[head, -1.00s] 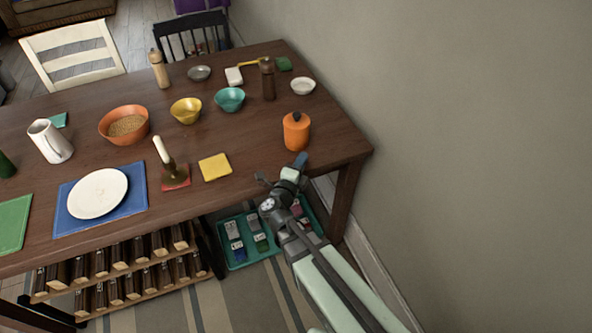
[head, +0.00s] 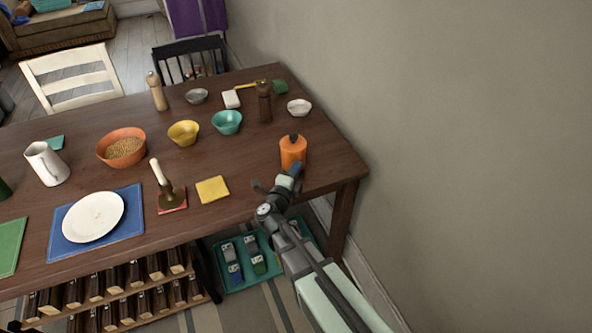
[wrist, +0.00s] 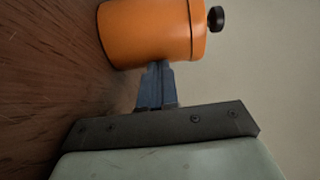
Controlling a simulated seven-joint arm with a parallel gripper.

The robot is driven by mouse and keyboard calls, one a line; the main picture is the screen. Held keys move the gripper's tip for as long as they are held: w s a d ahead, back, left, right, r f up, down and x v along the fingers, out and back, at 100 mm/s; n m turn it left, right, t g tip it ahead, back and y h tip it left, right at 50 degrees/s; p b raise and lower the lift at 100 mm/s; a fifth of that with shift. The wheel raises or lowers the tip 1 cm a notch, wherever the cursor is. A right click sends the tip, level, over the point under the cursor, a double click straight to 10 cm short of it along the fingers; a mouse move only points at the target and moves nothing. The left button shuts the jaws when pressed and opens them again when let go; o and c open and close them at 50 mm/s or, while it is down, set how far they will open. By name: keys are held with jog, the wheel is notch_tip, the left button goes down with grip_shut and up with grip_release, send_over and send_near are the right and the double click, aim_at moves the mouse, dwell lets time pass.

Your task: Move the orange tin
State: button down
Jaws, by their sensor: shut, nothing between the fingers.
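The orange tin (head: 293,152) stands upright near the right end of the dark wooden table, with a dark knob on its lid. In the wrist view the tin (wrist: 150,34) lies sideways in the picture, just beyond my fingertips. My gripper (head: 296,170) is at the table's front edge, on the near side of the tin. In the wrist view my gripper's blue fingers (wrist: 157,72) are together with nothing between them. Their tips are at the tin's near side; I cannot tell whether they touch it.
Behind the tin stand a dark brown mill (head: 264,102), a white bowl (head: 299,107) and a teal bowl (head: 227,122). A yellow square (head: 212,189) lies to the left. The wall (head: 450,130) is close on the right. A teal tray (head: 236,272) is below the table.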

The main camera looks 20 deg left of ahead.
jog(key=w+a, duration=1.2)
jog(key=shift+w+a, duration=0.15)
